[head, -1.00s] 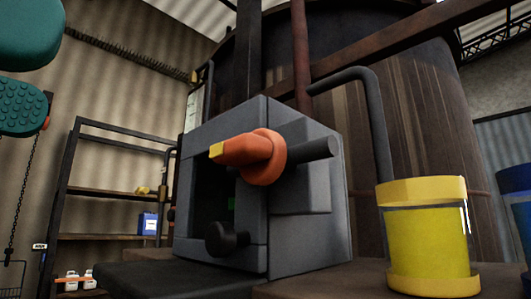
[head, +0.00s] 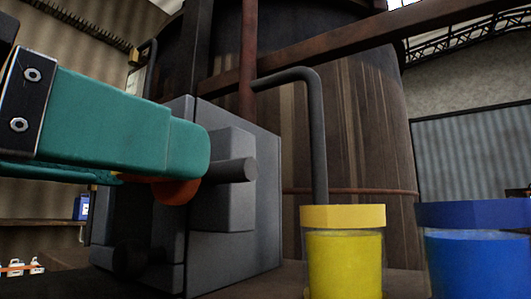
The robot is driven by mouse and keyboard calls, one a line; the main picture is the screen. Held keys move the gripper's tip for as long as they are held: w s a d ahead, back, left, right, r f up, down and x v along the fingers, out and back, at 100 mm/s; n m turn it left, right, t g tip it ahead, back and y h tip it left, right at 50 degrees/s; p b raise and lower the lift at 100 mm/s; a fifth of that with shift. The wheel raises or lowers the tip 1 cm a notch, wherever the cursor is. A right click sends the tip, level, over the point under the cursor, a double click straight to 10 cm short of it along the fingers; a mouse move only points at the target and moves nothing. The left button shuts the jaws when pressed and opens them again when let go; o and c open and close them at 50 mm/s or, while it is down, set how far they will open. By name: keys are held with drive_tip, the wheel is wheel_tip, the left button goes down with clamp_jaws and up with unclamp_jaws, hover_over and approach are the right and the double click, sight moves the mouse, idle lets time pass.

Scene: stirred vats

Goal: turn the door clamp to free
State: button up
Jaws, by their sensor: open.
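The door clamp is the orange knob (head: 175,191) on the front of the grey box (head: 235,215). Only its lower edge shows below my near finger; its yellow-tipped lever is hidden. A dark grey shaft (head: 232,170) sticks out to the right of it. My gripper (head: 163,165) has teal fingers and reaches in from the left, the near one across the clamp. The far finger shows as a thin strip below and behind the near one. The jaws are open. I cannot tell whether either finger touches the clamp.
A yellow jar (head: 343,255) and a blue jar (head: 475,255) stand right of the box. A bent grey pipe (head: 322,130) rises behind them, before the large vat (head: 365,140). A dark round knob (head: 131,260) sits low on the box front.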

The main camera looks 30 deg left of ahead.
drive_tip(key=c, duration=1.1)
drive_tip(key=shift+o, duration=0.2)
drive_tip(key=shift+f+m+b, duration=0.1)
drive_tip(key=shift+m+b, duration=0.2)
drive_tip(key=shift+b, duration=0.15)
drive_tip(key=m+b, duration=0.3)
drive_tip(key=m, duration=0.2)
drive_tip(key=m+b, duration=0.3)
drive_tip(key=m, duration=0.3)
drive_tip(key=m+b, duration=0.3)
drive_tip(key=m, duration=0.3)
drive_tip(key=shift+d+f+b, duration=0.2)
drive_tip(key=shift+d+b, duration=0.15)
drive_tip(key=shift+b, duration=0.05)
drive_tip(key=shift+m, duration=0.4)
